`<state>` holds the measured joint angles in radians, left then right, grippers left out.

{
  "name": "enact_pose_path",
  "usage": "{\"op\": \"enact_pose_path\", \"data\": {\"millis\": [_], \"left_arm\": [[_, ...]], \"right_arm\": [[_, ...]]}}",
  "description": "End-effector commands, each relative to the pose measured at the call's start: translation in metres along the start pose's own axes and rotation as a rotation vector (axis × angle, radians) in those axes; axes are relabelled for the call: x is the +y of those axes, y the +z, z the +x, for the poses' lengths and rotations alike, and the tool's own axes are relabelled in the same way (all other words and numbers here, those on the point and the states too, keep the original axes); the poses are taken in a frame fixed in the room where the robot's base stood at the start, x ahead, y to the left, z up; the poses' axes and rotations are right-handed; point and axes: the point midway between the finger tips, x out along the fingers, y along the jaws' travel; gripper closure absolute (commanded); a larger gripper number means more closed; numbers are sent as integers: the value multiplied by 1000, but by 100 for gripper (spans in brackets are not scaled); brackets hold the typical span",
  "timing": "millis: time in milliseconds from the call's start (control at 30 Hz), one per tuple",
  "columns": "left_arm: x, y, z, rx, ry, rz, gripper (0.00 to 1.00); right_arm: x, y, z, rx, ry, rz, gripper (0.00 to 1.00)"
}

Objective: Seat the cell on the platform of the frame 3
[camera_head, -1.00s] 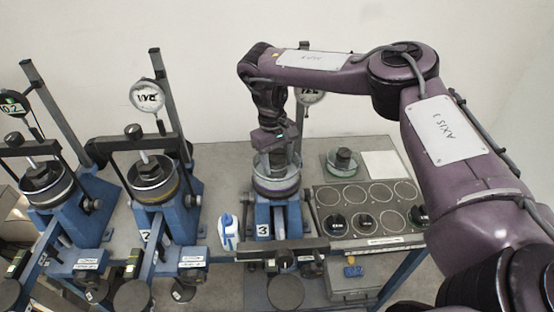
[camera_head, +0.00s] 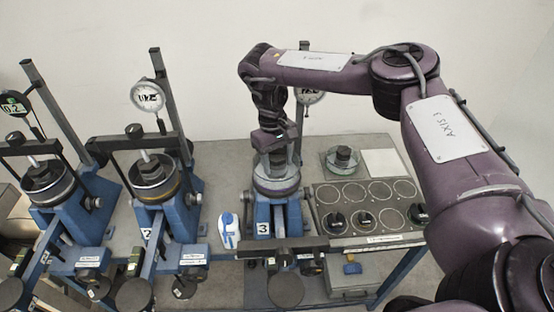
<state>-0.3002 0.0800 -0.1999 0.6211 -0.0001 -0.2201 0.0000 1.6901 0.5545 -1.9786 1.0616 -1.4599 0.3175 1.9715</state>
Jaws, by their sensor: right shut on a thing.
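The cell (camera_head: 277,183) is a round metal and glass-like dish with a dark cap on top. It stands upright at the blue platform of frame 3 (camera_head: 263,214); I cannot tell whether its base is fully in contact. My right gripper (camera_head: 277,158) is above the cell, shut on its dark top, and the arm hides part of the frame's post and dial. My left gripper is not in view.
Frame 2 (camera_head: 183,215) and another blue frame (camera_head: 82,208) at the left each hold a cell under a crossbar. A blue-and-white object (camera_head: 229,231) lies left of frame 3. A tray with round places (camera_head: 345,204) and a small dish (camera_head: 342,160) are on the right.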

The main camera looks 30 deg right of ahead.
Motion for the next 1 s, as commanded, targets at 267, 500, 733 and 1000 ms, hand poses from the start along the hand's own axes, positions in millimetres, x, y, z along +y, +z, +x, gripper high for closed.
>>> {"op": "enact_pose_path", "data": {"millis": [267,500,733,1000], "left_arm": [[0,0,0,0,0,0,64],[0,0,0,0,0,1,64],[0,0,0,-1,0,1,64],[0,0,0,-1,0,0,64]], "right_arm": [[0,-1,2,2,-1,0,100],[0,-2,4,3,-2,1,100],[0,-2,5,3,-1,1,100],[0,-2,6,2,-1,0,24]]}}
